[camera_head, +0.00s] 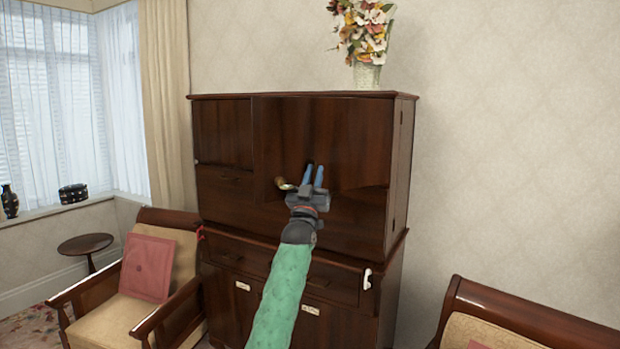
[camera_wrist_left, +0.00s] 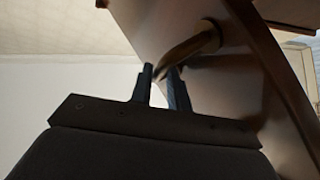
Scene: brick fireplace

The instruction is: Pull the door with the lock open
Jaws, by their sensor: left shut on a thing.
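The dark wooden cabinet (camera_head: 225,222) stands against the wall. Its large upper door panel (camera_head: 300,130) is right of a smaller panel (camera_head: 222,130). A brass handle (camera_head: 283,184) shows on the door front; it also shows in the left wrist view (camera_wrist_left: 192,42). My left gripper (camera_head: 314,175) is at the handle, its blue fingers pointing up. In the left wrist view my left gripper's fingers (camera_wrist_left: 160,84) are shut on the handle's end. The door's lock is not clear, and I cannot tell how far the door stands open. My right gripper is not in view.
An armchair with a pink cushion (camera_head: 148,266) stands left of the cabinet, and another chair (camera_head: 520,320) is at the lower right. A flower vase (camera_head: 366,76) stands on top of the cabinet. A white object (camera_head: 367,279) hangs at the lower right drawer.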

